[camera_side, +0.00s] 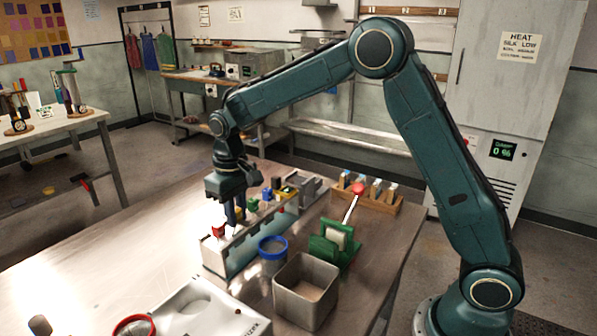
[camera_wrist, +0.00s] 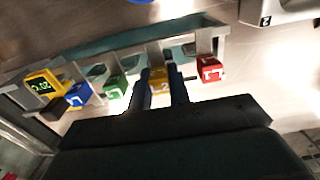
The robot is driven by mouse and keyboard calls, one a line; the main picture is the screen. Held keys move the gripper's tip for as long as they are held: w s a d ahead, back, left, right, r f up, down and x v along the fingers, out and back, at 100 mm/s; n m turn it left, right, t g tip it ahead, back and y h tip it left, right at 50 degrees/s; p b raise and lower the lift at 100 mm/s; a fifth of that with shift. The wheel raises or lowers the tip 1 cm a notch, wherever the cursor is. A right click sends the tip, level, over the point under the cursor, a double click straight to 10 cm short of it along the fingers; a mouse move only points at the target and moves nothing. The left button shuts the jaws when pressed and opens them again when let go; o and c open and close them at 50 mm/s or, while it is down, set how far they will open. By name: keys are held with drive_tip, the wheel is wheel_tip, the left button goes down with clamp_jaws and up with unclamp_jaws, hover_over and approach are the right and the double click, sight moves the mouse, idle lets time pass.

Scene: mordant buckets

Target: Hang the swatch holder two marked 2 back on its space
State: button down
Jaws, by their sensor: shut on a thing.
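The yellow swatch holder (camera_wrist: 159,84), marked 2, sits between the two fingers of my gripper (camera_wrist: 160,88) in the wrist view. My gripper is shut on it. In the side view my gripper (camera_side: 235,218) points down over the grey rack (camera_side: 240,251), and its fingers hide the yellow holder. In the wrist view the yellow holder lines up between the red holder (camera_wrist: 210,69), marked 1, and the green holder (camera_wrist: 115,86). I cannot tell whether it rests on the rack or is just above it.
A blue holder (camera_wrist: 78,95) and a yellow temperature display (camera_wrist: 42,85) stand farther along the rack. A blue-rimmed bucket (camera_side: 272,248), a square metal bin (camera_side: 306,291) and a green stand (camera_side: 336,240) are close in front. Bare table lies to the left.

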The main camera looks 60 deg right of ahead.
drive_tip(key=shift+f, duration=0.15)
drive_tip(key=c, duration=1.2)
unclamp_jaws()
drive_tip(key=shift+c, duration=0.2)
wheel_tip(320, 180, up, 14)
